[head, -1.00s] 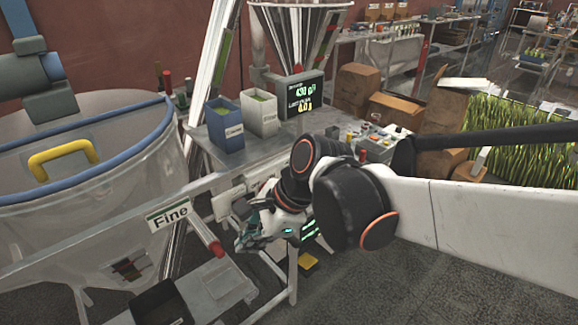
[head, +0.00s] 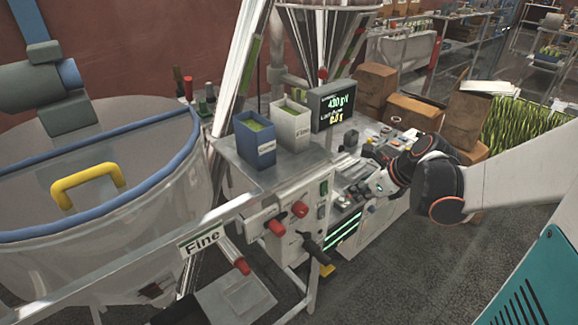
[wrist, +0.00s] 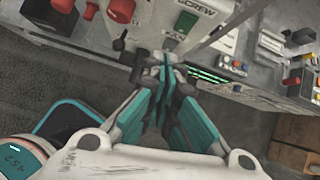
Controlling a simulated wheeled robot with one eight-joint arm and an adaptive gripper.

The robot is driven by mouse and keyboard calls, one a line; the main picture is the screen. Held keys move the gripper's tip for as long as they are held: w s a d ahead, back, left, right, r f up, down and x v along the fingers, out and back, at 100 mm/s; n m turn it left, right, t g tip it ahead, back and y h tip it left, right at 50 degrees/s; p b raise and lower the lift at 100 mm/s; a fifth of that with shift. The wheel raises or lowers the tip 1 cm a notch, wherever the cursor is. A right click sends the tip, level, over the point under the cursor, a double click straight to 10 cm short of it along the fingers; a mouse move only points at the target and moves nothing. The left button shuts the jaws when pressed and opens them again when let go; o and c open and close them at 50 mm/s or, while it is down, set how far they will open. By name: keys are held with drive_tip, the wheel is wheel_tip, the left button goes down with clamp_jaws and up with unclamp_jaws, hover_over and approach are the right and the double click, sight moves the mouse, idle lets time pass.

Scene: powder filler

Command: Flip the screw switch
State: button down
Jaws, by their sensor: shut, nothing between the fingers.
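The white control panel (head: 290,225) stands under the metal table. In the wrist view a label reading SCREW (wrist: 196,7) sits above a green switch (wrist: 186,22). The green switch also shows in the head view (head: 323,187). A label that seems to read FAN (wrist: 172,43) lies below it, partly hidden by my fingertips. My gripper (wrist: 158,62) is shut and empty, with its fingertips just below the green switch in the wrist view. I cannot tell whether they touch the panel. In the head view my gripper (head: 372,188) is right of the panel.
Red knobs (head: 300,209) and a black lever (head: 313,245) stick out left of the switches. A button console (head: 385,140) is at the right. A clear hopper (head: 95,220) stands at the left, and dark floor lies in front.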

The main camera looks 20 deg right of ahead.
sight(325, 189)
drive_tip(key=d, duration=0.1)
drive_tip(key=d+m, duration=0.1)
drive_tip(key=s+d, duration=0.1)
drive_tip(key=shift+f, duration=0.4)
drive_tip(key=shift+f, duration=0.1)
drive_tip(key=w+r+b+x, duration=0.1)
drive_tip(key=b+x, duration=0.4)
drive_tip(key=x, duration=0.7)
drive_tip(key=shift+w+a, duration=0.3)
drive_tip(key=shift+w, duration=0.55)
drive_tip(key=shift+r, duration=0.1)
